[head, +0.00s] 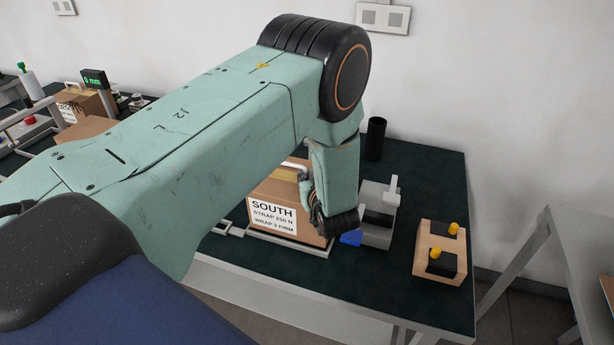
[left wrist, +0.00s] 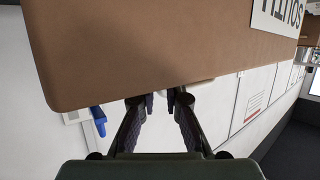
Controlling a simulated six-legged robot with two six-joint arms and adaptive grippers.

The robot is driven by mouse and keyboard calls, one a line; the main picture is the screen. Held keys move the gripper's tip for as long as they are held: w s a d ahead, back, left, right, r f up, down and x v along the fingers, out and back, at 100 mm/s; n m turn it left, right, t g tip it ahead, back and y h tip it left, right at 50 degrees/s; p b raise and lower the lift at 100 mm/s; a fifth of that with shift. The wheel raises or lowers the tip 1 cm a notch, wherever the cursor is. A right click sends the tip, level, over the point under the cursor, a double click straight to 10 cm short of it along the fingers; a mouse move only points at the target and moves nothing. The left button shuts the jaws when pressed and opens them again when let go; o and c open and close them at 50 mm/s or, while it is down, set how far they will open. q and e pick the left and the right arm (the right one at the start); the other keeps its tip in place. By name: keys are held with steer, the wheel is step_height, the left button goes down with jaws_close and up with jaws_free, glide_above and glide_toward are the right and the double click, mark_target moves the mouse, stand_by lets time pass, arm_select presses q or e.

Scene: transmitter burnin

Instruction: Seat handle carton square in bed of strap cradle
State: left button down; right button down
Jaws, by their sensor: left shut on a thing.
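In the head view my own arm hides most of the grip. The strap cradle (head: 290,249) shows as pale rails along the carton's lower edge. I cannot tell whether the carton touches its bed. My right gripper is not in view.
A grey device (head: 379,232) with a blue part stands close right of the carton. A wooden block (head: 428,262) with yellow knobs and a black cylinder (head: 376,140) share the dark bench (head: 425,175). Another handled carton (head: 75,103) and a display (head: 94,79) stand at the left.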

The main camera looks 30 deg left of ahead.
arm_select(q)
steer(key=shift+w+f+b, duration=0.1)
steer(key=shift+f+b, duration=0.8)
steer(key=shift+f, duration=0.05)
steer(key=c, duration=1.4)
jaws_free()
steer(key=shift+o, duration=0.3)
steer(key=shift+s+f, duration=0.25)
steer(key=shift+s, duration=0.05)
steer(key=shift+s+d+r, duration=0.15)
steer(key=shift+d+r, duration=0.05)
steer(key=shift+d, duration=0.15)
steer(key=v, duration=0.6)
steer(key=shift+d+r, duration=0.1)
steer(key=shift+r, duration=0.15)
steer(key=shift+s+d, duration=0.1)
steer(key=shift+s, duration=0.05)
steer(key=shift+s+d, duration=0.1)
